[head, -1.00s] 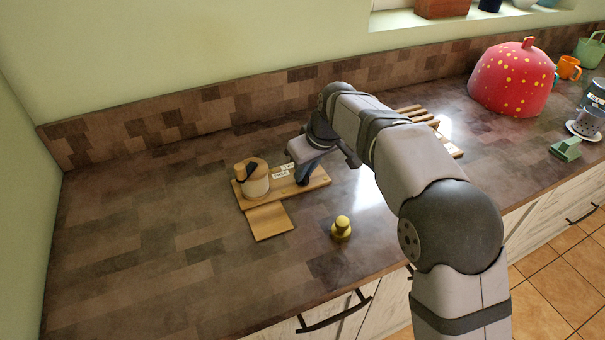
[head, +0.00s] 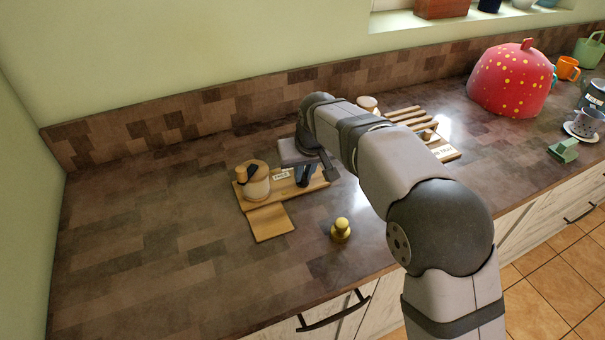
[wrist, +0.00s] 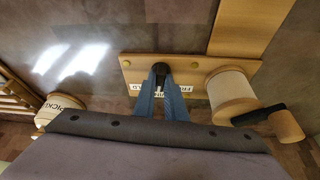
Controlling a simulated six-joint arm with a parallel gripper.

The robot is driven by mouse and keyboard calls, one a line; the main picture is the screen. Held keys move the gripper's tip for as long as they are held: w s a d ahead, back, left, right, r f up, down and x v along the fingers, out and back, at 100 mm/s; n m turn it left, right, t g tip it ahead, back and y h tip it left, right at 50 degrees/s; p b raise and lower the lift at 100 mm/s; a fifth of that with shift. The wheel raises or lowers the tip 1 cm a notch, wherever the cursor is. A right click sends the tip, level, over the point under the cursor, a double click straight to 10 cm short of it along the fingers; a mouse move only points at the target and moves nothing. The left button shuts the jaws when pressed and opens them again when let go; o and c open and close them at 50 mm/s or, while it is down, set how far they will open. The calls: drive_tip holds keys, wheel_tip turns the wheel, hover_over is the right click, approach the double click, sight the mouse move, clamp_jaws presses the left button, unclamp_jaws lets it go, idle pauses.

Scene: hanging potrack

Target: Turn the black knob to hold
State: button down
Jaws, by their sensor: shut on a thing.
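The black knob (wrist: 161,68) stands on a light wooden board (wrist: 200,62) in the wrist view. My gripper (wrist: 161,80) has its blue fingers closed around the knob. In the head view the gripper (head: 303,178) comes down on the right part of the same board (head: 318,184), and the knob is hidden there. White labels (wrist: 190,88) on the board are partly covered by the fingers, so I cannot read the knob's setting. A pale spool with a black-handled crank (wrist: 232,92) is mounted beside the knob; it also shows in the head view (head: 256,186).
A flat wooden plate (head: 270,223) extends from the board's front. A small yellow-topped object (head: 341,230) stands near the counter edge. A slatted wooden rack (head: 412,118) and red dotted dome (head: 514,80) are to the right. The counter at left is clear.

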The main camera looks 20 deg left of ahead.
drive_tip(key=shift+s, duration=0.1)
idle(0.3)
drive_tip(key=shift+a+m+h+p, duration=0.1)
drive_tip(key=shift+m+h+p, duration=0.35)
drive_tip(key=shift+m, duration=0.75)
drive_tip(key=shift+m+t, duration=0.3)
drive_tip(key=shift+m, duration=0.3)
drive_tip(key=shift+m+h+p, duration=0.25)
drive_tip(key=shift+m+p, duration=0.05)
drive_tip(key=shift+a+m+h+p, duration=0.1)
drive_tip(key=shift+m+h+p, duration=0.5)
drive_tip(key=shift+m, duration=0.8)
drive_tip(key=c, duration=1.8)
unclamp_jaws()
drive_tip(key=shift+r, duration=0.1)
